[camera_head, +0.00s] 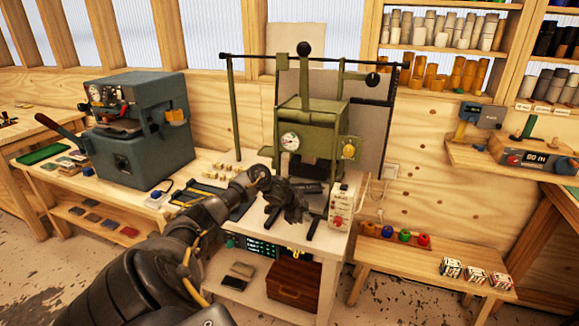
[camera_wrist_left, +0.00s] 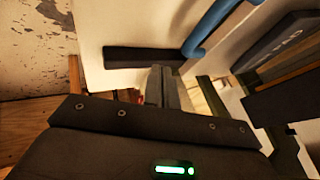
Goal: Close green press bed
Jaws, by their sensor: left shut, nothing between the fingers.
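The green press (camera_head: 312,125) stands upright on a white bench in the middle of the head view, with a round gauge on its front. A dark flat part (camera_head: 312,187) shows low at its front; my gripper partly covers this area, and I cannot tell how far the bed is out. My left gripper (camera_head: 288,205) is in front of the press base, over the bench. In the left wrist view its fingers (camera_wrist_left: 163,88) are together with nothing between them. I cannot tell whether they touch the press. My right gripper is not in view.
A blue-grey machine (camera_head: 137,130) with a dark lever stands left of the press. A white control box (camera_head: 339,203) with a red button is close right of my gripper. A low wooden bench (camera_head: 430,265) is at the right. A blue curved bar (camera_wrist_left: 212,28) is near the fingers.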

